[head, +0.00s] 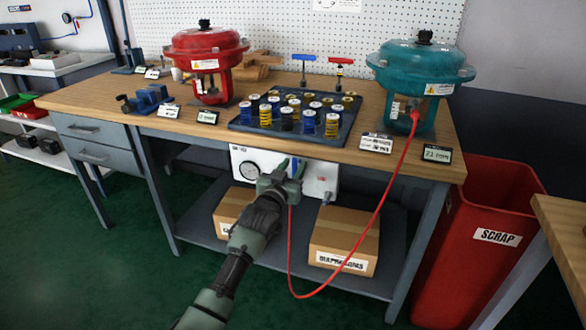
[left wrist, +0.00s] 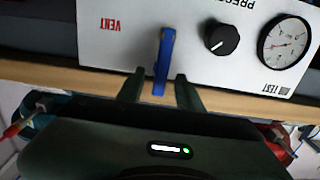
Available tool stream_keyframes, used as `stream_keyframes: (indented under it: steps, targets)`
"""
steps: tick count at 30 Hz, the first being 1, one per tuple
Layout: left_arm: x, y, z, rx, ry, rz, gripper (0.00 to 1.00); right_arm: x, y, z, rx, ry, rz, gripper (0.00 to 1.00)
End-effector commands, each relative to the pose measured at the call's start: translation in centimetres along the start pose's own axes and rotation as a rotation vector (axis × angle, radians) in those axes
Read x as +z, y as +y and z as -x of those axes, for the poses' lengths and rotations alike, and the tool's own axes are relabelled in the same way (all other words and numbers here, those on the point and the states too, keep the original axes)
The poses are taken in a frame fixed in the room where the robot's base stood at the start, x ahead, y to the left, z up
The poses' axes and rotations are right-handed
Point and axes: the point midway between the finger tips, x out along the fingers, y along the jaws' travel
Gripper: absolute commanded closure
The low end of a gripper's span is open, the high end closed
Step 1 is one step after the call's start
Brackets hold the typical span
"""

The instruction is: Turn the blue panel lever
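The blue panel lever (left wrist: 164,55) is on a white panel (left wrist: 120,55) and runs up and down in the left wrist view, which shows the panel upside down. My left gripper (left wrist: 160,75) is open, with one finger on each side of the lever's near end and a visible gap on both sides. In the head view the panel (head: 318,172) hangs under the bench front, and my left gripper (head: 290,168) reaches it with the lever (head: 296,166) showing between its fingers. My right gripper is not in view.
The panel carries a black knob (left wrist: 221,38) and a gauge (left wrist: 285,43). A red hose (head: 372,222) loops from the teal actuator (head: 420,62) past my left arm. Boxes (head: 345,240) sit on the shelf below. A red scrap bin (head: 470,240) stands right.

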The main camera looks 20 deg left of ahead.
Motion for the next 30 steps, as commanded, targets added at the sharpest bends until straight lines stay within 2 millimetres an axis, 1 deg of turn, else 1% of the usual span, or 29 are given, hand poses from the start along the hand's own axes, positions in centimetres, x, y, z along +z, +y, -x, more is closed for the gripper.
stream_keyframes:
  steps: [1,2,3,5,30]
  targets:
    - [0.0,0.02,0.01,0.0,0.0,0.0,0.64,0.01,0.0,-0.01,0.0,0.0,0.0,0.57]
    - [0.0,0.02,0.02,0.0,0.0,0.0,0.72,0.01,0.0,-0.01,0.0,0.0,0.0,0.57]
    - [0.0,0.02,0.02,0.0,0.0,0.0,0.83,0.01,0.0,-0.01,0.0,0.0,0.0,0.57]
    - [0.0,0.01,0.02,0.0,0.0,0.0,1.0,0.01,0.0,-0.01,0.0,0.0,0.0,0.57]
    - [0.07,0.01,0.05,0.0,-0.001,0.0,1.0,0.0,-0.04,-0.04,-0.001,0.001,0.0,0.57]
